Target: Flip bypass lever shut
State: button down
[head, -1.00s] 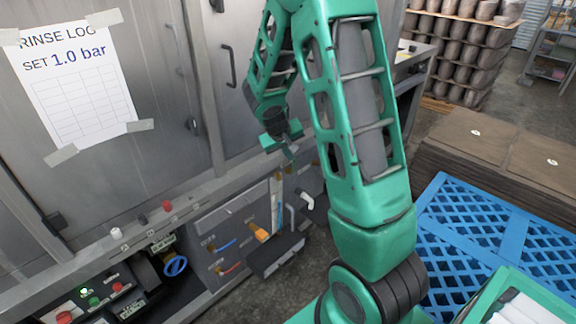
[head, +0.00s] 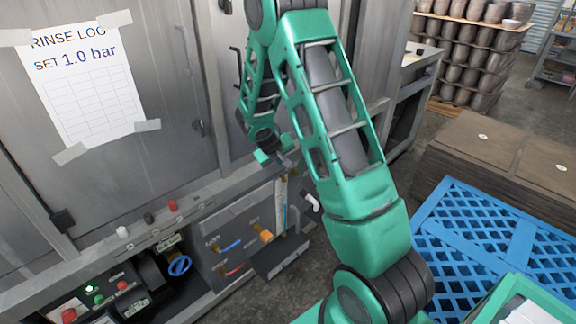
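The lower panel (head: 222,228) of the grey machine carries several small levers under labels too small to read clearly. An orange-handled lever (head: 266,237) sticks out at its right. A blue-handled lever (head: 230,246) and a red-handled lever (head: 235,269) lie slanted at its left. I cannot tell from the labels which one is the bypass lever. My gripper (head: 274,159) hangs in front of the machine, above the orange lever and apart from the levers. Its fingers are small and partly hidden, so its opening is unclear.
A blue valve wheel (head: 179,265) and a lit green button (head: 90,289) are at the lower left. A white-ended handle (head: 312,203) juts out right of the panel. A blue pallet (head: 480,240) and cardboard-topped stack (head: 500,155) stand at the right.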

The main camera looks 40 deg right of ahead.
aim_at(300, 168)
jog(key=w+d+f, duration=0.3)
jog(key=d+f, duration=0.4)
jog(key=d, duration=0.1)
jog(key=shift+d+f, duration=0.3)
jog(key=shift+w+a+r, duration=0.1)
jog(key=shift+w, duration=0.05)
